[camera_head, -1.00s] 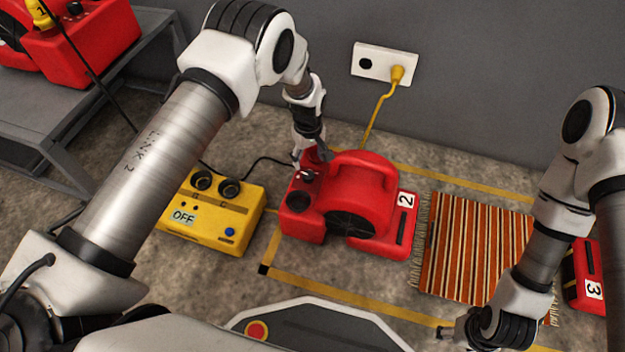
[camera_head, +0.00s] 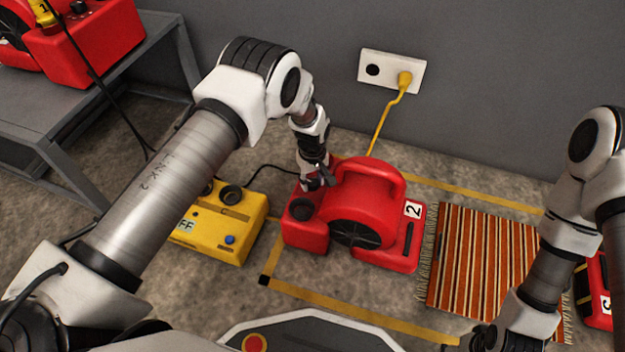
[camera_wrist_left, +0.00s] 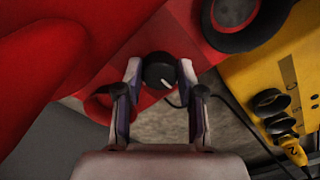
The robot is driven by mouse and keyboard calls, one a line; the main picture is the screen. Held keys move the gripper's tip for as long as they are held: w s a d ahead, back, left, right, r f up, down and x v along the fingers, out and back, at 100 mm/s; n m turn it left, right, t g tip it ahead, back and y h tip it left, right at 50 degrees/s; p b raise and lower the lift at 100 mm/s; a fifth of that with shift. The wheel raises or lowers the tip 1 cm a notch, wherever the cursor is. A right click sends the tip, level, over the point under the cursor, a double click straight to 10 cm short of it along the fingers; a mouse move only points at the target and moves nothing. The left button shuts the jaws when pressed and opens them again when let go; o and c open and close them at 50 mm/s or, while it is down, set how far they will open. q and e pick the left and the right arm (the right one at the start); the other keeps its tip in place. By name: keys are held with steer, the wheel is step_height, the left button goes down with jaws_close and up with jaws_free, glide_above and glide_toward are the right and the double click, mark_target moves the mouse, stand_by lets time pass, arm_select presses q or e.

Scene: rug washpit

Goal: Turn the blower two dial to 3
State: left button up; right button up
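The red blower marked 2 (camera_head: 362,215) stands on the floor inside yellow tape. Its black dial (camera_wrist_left: 160,71) shows in the left wrist view, with a white pointer mark towards the lower right; the scale numbers cannot be read. My left gripper (camera_head: 314,184) is at the blower's top left corner and hides the dial in the head view. In the wrist view its two fingers stand on either side of the dial, very close, with no clear grip on it. My right gripper (camera_head: 470,342) is at the bottom edge, partly cut off, far from the dial.
A yellow box (camera_head: 222,225) with a partly hidden display stands left of the blower. A yellow cord (camera_head: 384,122) runs to a wall socket (camera_head: 391,70). A striped rug (camera_head: 480,262) and blower 3 (camera_head: 597,285) lie right. Blower 1 (camera_head: 95,45) is on a grey table (camera_head: 75,112).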

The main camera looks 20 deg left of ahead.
stand_by(0.3)
arm_select(q)
steer(key=shift+m+p, duration=0.7)
steer(key=shift+m, duration=0.3)
steer(key=shift+m+p, duration=0.65)
steer(key=shift+m, duration=0.55)
steer(key=m+p, duration=0.2)
steer(key=m, duration=0.4)
steer(key=m+p, duration=0.1)
steer(key=m, duration=0.5)
steer(key=shift+m, duration=0.4)
steer(key=m, duration=0.6)
steer(key=shift+f+m+p, duration=0.1)
steer(key=shift+m+p, duration=0.2)
steer(key=shift+p, duration=0.1)
